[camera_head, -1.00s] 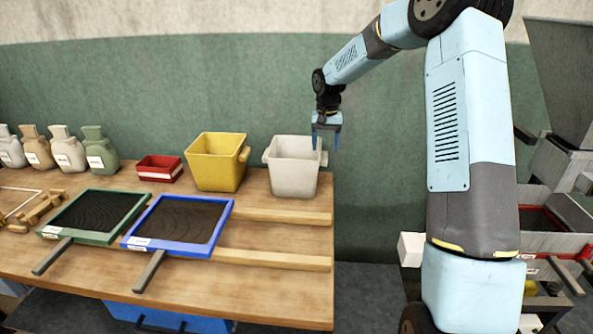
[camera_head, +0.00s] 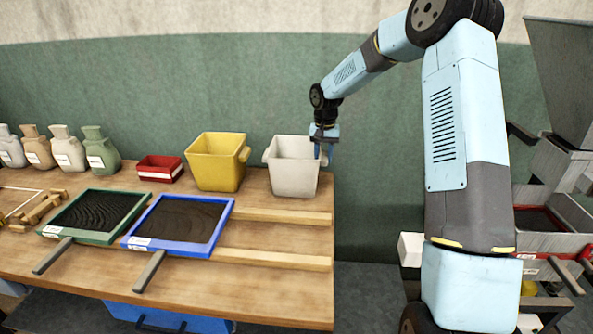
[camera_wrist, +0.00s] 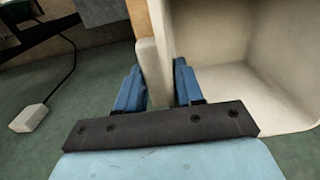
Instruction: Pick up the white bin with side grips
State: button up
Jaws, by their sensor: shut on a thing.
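The white bin (camera_head: 292,171) stands upright on the wooden table, near its right end. Its right side grip is mostly hidden by my gripper in the head view. My gripper (camera_head: 324,154) points down at the bin's right side. In the wrist view, the blue fingers of my gripper (camera_wrist: 157,84) are on either side of the bin's wall and grip, one finger inside the bin (camera_wrist: 272,62) and one outside. They are shut on that side of the bin. The bin rests on the table.
A yellow bin (camera_head: 215,165) stands just left, with a red box (camera_head: 160,176) beyond it. Blue-framed (camera_head: 182,222) and green-framed (camera_head: 92,212) trays lie in front. Wooden rails (camera_head: 275,261) run across the table's right front. Right of the table's edge is open space.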

grip_shut()
dwell(0.3)
